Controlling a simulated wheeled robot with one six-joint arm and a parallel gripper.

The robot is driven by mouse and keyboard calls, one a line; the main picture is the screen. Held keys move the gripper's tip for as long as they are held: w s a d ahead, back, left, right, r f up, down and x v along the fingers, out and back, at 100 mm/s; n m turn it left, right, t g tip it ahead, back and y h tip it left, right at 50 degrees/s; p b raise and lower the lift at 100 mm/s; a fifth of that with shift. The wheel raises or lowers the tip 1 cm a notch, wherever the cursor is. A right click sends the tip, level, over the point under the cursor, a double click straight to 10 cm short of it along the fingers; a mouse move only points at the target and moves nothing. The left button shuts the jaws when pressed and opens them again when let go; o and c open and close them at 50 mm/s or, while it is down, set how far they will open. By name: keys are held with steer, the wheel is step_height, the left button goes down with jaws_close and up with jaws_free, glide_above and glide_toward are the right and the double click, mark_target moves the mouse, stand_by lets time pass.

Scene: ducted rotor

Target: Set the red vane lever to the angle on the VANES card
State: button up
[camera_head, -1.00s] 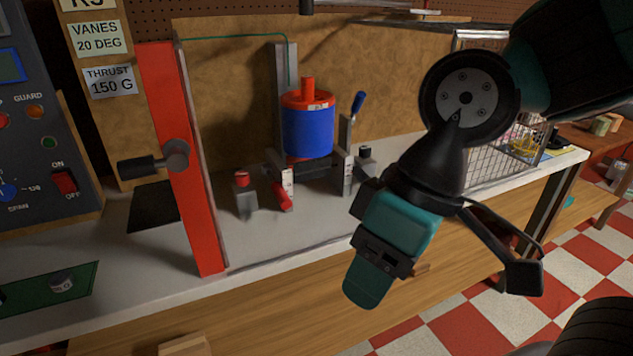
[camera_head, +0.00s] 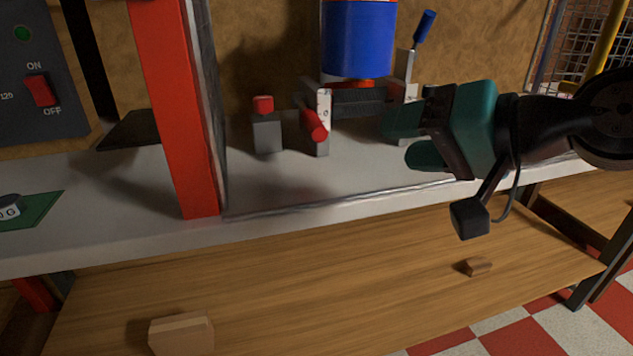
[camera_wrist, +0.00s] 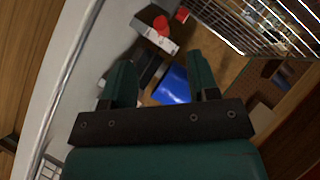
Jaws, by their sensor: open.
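The red vane lever (camera_head: 313,124) stands at the front of a white scale plate (camera_head: 324,103), its round red handle tilted down to the right. The plate's marks are too small to read. In the wrist view the lever (camera_wrist: 161,26) shows beyond my fingertips. My gripper (camera_head: 407,138) is open and empty, to the right of the lever and apart from it, pointing left just above the bench. The blue duct (camera_head: 358,40) is above and behind the lever. The VANES card is out of view now; earlier it reads 20 DEG.
A red post (camera_head: 178,110) stands to the left. A grey block with a red cap (camera_head: 264,125) sits just left of the lever. A blue-handled lever (camera_head: 424,27) rises behind my gripper. The bench front (camera_head: 300,195) is clear. A wire cage (camera_head: 580,40) is at the right.

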mark_target(316, 131)
steer(key=w+a+f, duration=0.1)
steer(key=w+a, duration=0.2)
steer(key=w, duration=0.1)
steer(key=w+a+f+m+t+b, duration=0.1)
steer(key=w+a+f, duration=0.1)
steer(key=w+a, duration=0.2)
steer(key=w+a+f+t+b, duration=0.1)
steer(key=w+a+f, duration=0.1)
steer(key=w+a, duration=0.2)
steer(key=shift+w+m+y, duration=0.3)
steer(key=shift+w+m, duration=0.1)
steer(key=shift+w, duration=0.75)
